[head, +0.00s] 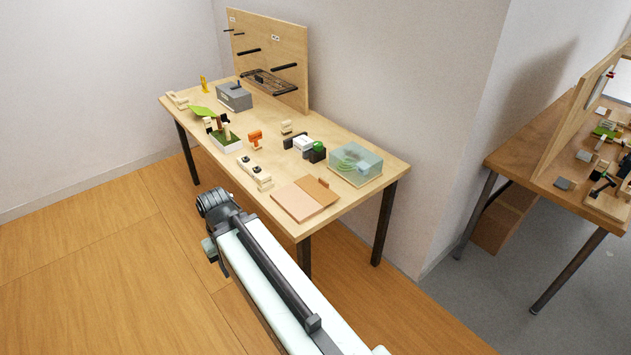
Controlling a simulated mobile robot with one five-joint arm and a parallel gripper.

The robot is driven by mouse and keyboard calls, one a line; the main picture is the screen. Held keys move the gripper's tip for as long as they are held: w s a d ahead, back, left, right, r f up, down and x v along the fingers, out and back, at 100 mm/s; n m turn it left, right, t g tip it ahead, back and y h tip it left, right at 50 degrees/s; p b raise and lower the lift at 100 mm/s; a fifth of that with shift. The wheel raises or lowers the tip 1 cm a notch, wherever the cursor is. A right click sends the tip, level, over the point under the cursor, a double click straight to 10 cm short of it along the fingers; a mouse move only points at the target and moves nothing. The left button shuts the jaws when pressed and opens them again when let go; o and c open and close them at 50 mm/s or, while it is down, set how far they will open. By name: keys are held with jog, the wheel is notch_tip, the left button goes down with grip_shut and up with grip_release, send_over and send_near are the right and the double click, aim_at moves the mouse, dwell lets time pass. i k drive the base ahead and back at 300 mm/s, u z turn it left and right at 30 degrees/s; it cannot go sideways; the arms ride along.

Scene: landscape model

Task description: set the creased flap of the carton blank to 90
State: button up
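The carton blank (294,202) lies on the front right corner of the wooden table. It is a flat, pinkish-tan sheet. A darker brown panel (318,191) runs along its right side and looks like the creased flap. It appears to lie nearly flat; its exact angle cannot be read from here. A small brown tab shows at its far end. My gripper (213,246) is at the end of my arm, in front of the table and left of the blank, clear of it. Its fingers are too small and dark to tell apart.
A clear greenish box (356,163) stands right of the blank. White-and-wood blocks (262,181) stand to its left. A black-and-white device with a green ball (318,147) is behind it. A grey box (234,96) and pegboard (270,60) are farther back. Floor left of the table is free.

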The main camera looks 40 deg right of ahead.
aim_at(318, 191)
jog(key=u, duration=0.4)
jog(key=i, duration=1.2)
jog(key=z, duration=0.3)
